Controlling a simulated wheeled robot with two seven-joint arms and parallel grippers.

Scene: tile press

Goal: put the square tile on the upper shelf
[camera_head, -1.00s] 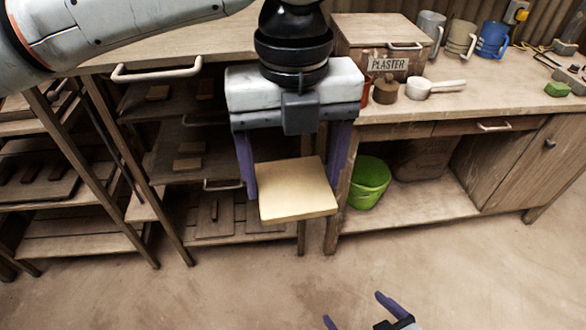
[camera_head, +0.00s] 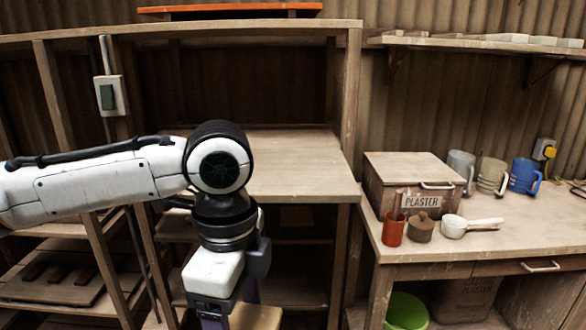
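The square tile (camera_head: 256,318), pale cream, shows only in part at the bottom edge of the head view. My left gripper (camera_head: 232,312) points down there with its purple fingers at the tile and appears shut on it; the fingertips are cut off by the frame. The wooden rack's wide shelf board (camera_head: 295,165) lies behind and above the gripper and is bare where it shows. The rack's top board (camera_head: 190,27) is higher up. My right gripper is out of view.
An orange slab (camera_head: 230,9) lies on the rack top. A wall shelf (camera_head: 440,43) at the right holds pale pieces. The bench holds a wooden box (camera_head: 408,170), a plaster sign, a red cup (camera_head: 392,230), a pan and mugs (camera_head: 523,175). A rack post (camera_head: 350,110) bounds the shelf opening.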

